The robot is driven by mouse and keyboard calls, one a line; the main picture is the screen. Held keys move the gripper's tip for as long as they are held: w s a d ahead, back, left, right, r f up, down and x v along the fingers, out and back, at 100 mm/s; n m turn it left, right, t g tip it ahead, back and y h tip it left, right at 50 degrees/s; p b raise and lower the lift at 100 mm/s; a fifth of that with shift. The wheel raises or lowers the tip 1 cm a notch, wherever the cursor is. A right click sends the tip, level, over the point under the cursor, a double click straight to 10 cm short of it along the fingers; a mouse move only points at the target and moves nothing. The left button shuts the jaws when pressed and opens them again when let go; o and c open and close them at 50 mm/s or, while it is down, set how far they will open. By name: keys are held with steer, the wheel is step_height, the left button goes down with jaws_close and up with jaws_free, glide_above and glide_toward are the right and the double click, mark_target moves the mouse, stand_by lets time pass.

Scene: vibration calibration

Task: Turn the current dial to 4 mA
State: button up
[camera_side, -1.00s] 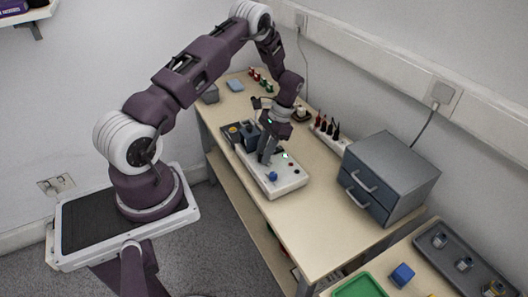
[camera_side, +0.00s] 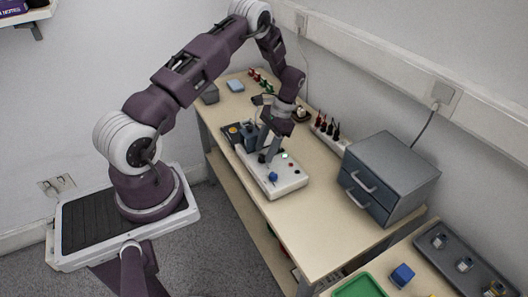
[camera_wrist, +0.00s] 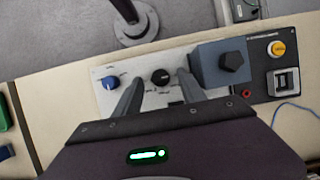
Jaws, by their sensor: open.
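A white control panel (camera_side: 290,184) lies on the bench and carries a blue knob (camera_side: 273,176) and a black dial (camera_wrist: 160,76). The blue knob (camera_wrist: 110,82) is left of the black dial in the wrist view. The dial markings are too small to read, so I cannot tell which dial is for current. My gripper (camera_wrist: 159,90) is open, its two fingers spread either side of the black dial. I see a gap between dial and fingers in the wrist view. In the side view my gripper (camera_side: 268,148) is low over the panel.
A grey-blue box with a black knob (camera_wrist: 233,61) adjoins the dial on the right, close to a finger. Beyond it are a yellow button (camera_wrist: 277,48) and a blue cable (camera_wrist: 290,108). A grey drawer cabinet (camera_side: 388,178) stands right; the bench front (camera_side: 318,235) is clear.

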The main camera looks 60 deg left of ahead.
steer(key=v, duration=0.5)
steer(key=shift+w+r, duration=0.1)
steer(key=shift+r, duration=0.3)
steer(key=s+d+r+t, duration=0.2)
steer(key=d+r, duration=0.4)
steer(key=r, duration=0.5)
steer(key=s+d+r+t, duration=0.1)
steer(key=d+r+t, duration=0.3)
steer(key=r, duration=0.7)
steer(key=s+d+r+t, duration=0.2)
steer(key=s+d, duration=0.4)
steer(key=s, duration=0.3)
steer(key=s+d+r+t, duration=0.2)
steer(key=s+d+r, duration=0.2)
steer(key=s, duration=0.6)
steer(key=shift+d, duration=0.9)
